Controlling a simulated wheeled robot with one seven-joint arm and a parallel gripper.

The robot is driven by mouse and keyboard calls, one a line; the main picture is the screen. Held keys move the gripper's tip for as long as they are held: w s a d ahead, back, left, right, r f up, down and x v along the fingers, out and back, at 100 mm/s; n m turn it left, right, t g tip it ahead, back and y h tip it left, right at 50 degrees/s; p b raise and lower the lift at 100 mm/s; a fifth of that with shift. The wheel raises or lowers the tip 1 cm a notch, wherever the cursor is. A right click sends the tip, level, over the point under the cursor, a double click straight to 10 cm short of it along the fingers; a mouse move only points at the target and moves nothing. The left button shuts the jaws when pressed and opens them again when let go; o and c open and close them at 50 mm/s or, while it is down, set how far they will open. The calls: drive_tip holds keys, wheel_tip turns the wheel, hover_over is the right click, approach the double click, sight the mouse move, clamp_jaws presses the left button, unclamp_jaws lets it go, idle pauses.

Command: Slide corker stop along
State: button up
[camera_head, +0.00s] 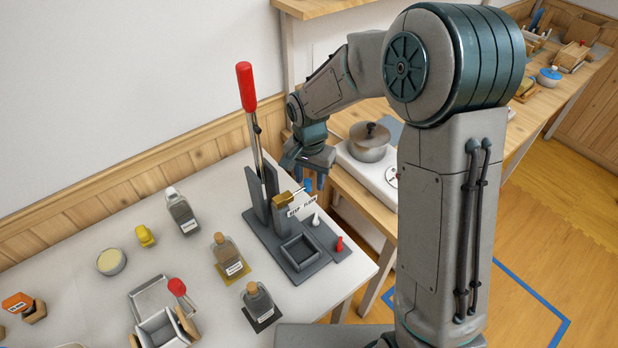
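The corker (257,205) stands on the right part of the white table, with a grey base, a grey upright and a long lever with a red grip (245,86). Its stop seems to be the small brass block (283,200) on the upright's right side. A white label strip (302,206) lies beside it, its print too small to read surely; one word looks like FLUSH. My gripper (314,183) is just right of and behind the block, pointing down, with blue fingertips. I cannot tell whether it touches the stop or how wide its fingers are.
A square grey holder (299,252), a white peg (316,219) and a red peg (339,244) are on the corker's base. Labelled bottles (229,256) (258,301) (182,211) stand to the left. A pot (369,143) stands on a white unit behind my arm.

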drive_tip(key=shift+a, duration=0.1)
drive_tip(key=shift+r, duration=0.15)
wheel_tip(320, 180, up, 14)
drive_tip(key=b, duration=0.1)
drive_tip(key=shift+f, duration=0.25)
idle(0.7)
drive_tip(key=s+d+n+t, duration=0.3)
drive_tip(key=s+d+n, duration=0.2)
drive_tip(key=s+d, duration=1.1)
drive_tip(key=s, duration=0.3)
drive_tip(key=shift+s+f, duration=0.3)
drive_tip(key=shift+s, duration=0.1)
drive_tip(key=shift+d, duration=0.1)
drive_tip(key=shift+c, duration=0.5)
